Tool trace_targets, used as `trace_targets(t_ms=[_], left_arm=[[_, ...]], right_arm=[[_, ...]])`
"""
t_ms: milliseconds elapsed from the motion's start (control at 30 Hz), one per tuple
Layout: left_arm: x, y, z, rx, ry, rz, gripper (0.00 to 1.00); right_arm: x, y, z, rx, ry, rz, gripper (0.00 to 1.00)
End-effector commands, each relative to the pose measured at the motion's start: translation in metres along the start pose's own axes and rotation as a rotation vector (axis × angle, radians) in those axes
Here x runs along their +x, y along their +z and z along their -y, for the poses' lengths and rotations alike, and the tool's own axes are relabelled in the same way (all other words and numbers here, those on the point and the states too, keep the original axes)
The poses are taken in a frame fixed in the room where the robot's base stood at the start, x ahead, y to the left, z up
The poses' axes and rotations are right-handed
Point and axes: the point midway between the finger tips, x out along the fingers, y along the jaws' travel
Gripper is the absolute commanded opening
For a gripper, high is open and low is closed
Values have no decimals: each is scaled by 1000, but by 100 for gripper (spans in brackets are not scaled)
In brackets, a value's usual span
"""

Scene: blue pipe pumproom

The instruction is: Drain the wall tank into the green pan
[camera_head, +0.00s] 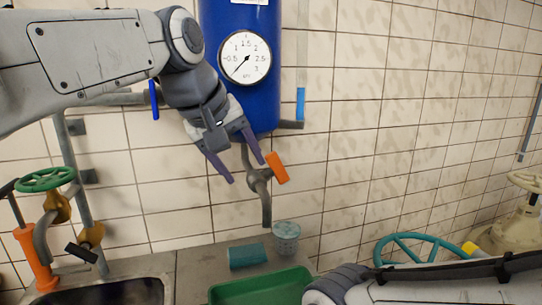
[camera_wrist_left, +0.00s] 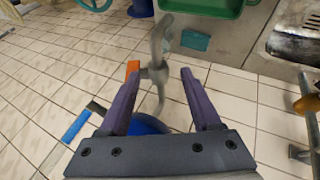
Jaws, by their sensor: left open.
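The blue wall tank (camera_head: 215,30) hangs at the top of the head view, with a round dial gauge (camera_head: 245,58). Below it a grey drain pipe (camera_head: 266,205) bends down, with an orange valve handle (camera_head: 278,168) slanting to its right. The green pan (camera_head: 262,290) is on the counter below, partly cut off by the frame. My left gripper (camera_head: 245,171) is open just in front of the pipe. In the left wrist view its jaws (camera_wrist_left: 160,73) appear either side of the pipe (camera_wrist_left: 158,60), with the orange handle (camera_wrist_left: 133,67) near one fingertip. Contact cannot be told. My right gripper is out of view.
A teal cup (camera_head: 248,257) lies on its side behind the pan, and a pale speckled cup (camera_head: 286,231) stands beside it. A sink (camera_head: 105,292) and pipes with a green handwheel (camera_head: 45,180) are at left. A teal handwheel (camera_head: 425,240) is at right, near my right arm.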

Motion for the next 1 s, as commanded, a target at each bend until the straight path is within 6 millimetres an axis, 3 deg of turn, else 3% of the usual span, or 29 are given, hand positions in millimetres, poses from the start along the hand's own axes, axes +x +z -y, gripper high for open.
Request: trace_targets(t_ms=[400,600,900,933,1000], left_arm=[[46,-42,-56,3,-1,2,65],[61,-45,-60,3,-1,2,65],[64,-45,-60,3,0,1,65],[64,-45,-60,3,0,1,61],[64,-45,-60,3,0,1,34]], right_arm=[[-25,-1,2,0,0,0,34],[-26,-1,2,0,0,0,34],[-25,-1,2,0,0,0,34],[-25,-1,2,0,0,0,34],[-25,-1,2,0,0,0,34]])
